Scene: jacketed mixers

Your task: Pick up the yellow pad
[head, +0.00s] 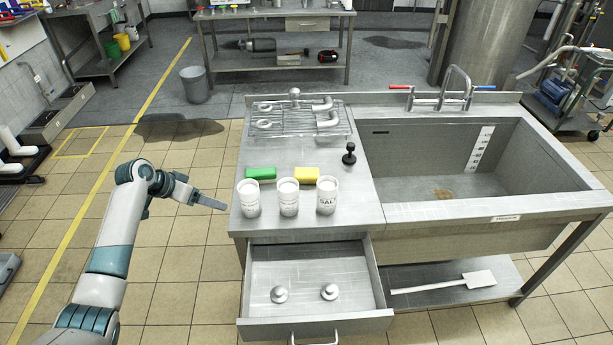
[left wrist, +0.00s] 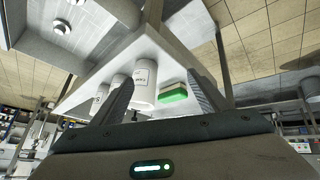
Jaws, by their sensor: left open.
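The yellow pad (head: 306,174) lies flat on the steel counter (head: 371,213), behind the white cups and right of the green pad (head: 261,173). My left gripper (head: 222,207) is just off the counter's left edge, left of the cups and apart from the yellow pad. In the left wrist view my left gripper (left wrist: 159,78) is open and empty, with the green pad (left wrist: 173,94) and a white cup (left wrist: 145,82) beyond its fingers. I cannot make out the yellow pad in that view. My right gripper is not in view.
White cups (head: 289,197) stand in a row at the counter's front. A wire rack (head: 273,130) with metal parts is behind the pads; a black-knobbed tool (head: 349,154) stands to the right. An open drawer (head: 314,262) sticks out below, and a sink (head: 445,187) is at right.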

